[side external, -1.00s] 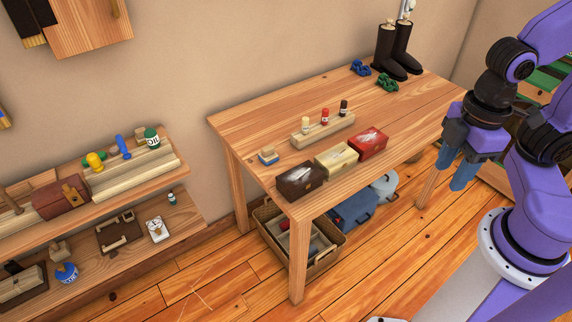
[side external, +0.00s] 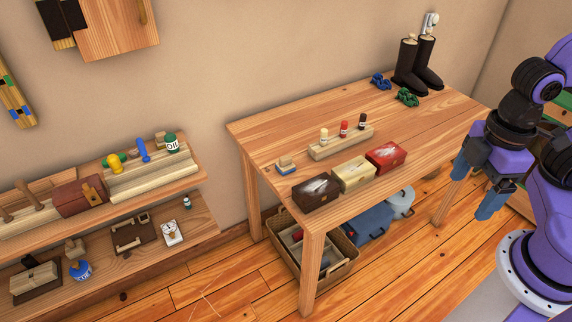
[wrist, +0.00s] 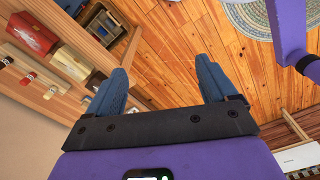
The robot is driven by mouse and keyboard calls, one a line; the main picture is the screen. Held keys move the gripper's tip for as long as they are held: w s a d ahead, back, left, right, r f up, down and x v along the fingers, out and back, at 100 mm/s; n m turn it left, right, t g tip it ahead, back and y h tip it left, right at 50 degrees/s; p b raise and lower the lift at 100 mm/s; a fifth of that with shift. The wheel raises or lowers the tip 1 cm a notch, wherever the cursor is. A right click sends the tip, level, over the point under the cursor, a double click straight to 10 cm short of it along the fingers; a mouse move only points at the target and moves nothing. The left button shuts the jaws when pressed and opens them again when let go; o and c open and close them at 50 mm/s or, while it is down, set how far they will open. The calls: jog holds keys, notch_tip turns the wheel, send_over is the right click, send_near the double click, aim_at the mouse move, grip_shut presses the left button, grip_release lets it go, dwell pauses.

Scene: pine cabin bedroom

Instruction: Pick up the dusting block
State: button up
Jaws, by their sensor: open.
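A small block with a tan top and a blue and pale lower part, which looks like the dusting block (side external: 286,165), lies on the near left part of the wooden table (side external: 437,126). My gripper (side external: 475,185) hangs in the air off the table's right end, well away from the block. Its two blue fingers are apart and empty, also in the wrist view (wrist: 160,70). The wrist view shows floor between the fingers; I cannot make out the block there.
Three tissue boxes, brown (side external: 316,193), cream (side external: 353,174) and red (side external: 386,157), line the table's front edge right of the block. A wooden holder (side external: 341,143) with three small bottles stands behind them. Black boots (side external: 407,66) stand at the back. A basket (side external: 340,270) sits below.

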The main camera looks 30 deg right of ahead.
jog(key=n+t, duration=0.4)
jog(key=n, duration=1.9)
send_over(287, 159)
jog(key=s, duration=0.6)
notch_tip(287, 159, down, 13)
jog(key=x, duration=1.7)
jog(key=shift+w+d+r, duration=0.2)
jog(key=shift+w+d, duration=0.1)
jog(key=shift+d, duration=0.05)
jog(key=c, duration=1.1)
